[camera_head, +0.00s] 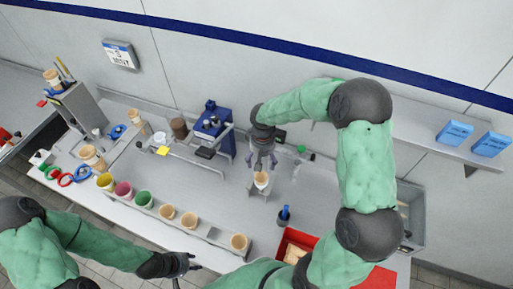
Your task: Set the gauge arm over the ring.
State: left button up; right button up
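A blue bench device (212,122) with grey bars stands at the back of the bench, left of centre. I cannot tell which part is the gauge arm.
Several cups stand along the front, including a green one (144,199) and a tan one (239,242). A red tray (298,238) and a dark holder with a blue item (284,214) lie front right. A wall shelf (440,145) carries blue boxes. The bench right of the cup is mostly clear.

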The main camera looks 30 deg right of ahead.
aim_at(312, 159)
jog(key=k+j, duration=0.8)
jog(key=k, duration=0.05)
